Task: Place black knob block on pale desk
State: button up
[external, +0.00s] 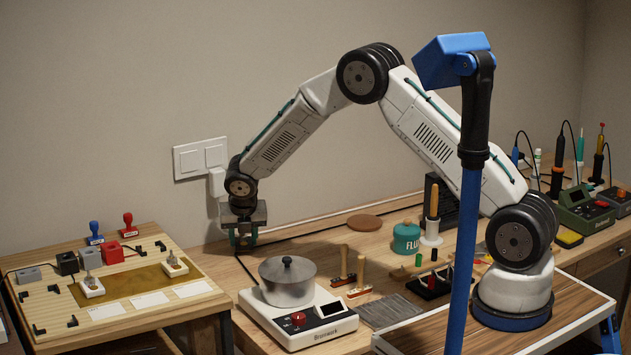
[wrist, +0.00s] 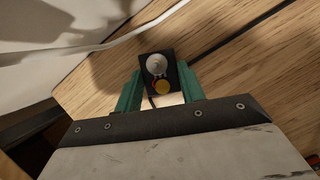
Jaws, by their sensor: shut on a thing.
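My gripper (external: 245,240) is shut on a black knob block, above the left end of the wooden workbench near the wall. In the wrist view the green fingers (wrist: 159,90) sit on either side of the black knob block (wrist: 172,70). Its face shows a pale round knob and a yellow one. In the external view the block is too small and covered to make out clearly. The pale desk (external: 150,238) stands at the far left, apart from my gripper, with a light board on it.
On the board are a grey block (external: 28,275), another black block (external: 67,262), a red block (external: 112,252) and black corner brackets. Two stamps (external: 94,233) stand behind. A pot (external: 287,280) on a scale (external: 300,322) stands on the workbench (external: 225,268), near my gripper.

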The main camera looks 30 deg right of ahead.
jog(key=shift+f, duration=0.25)
jog(key=o, duration=1.1)
jog(key=shift+f, duration=0.1)
jog(key=shift+c, duration=0.2)
jog(key=v, duration=1.2)
jog(key=shift+s, duration=0.1)
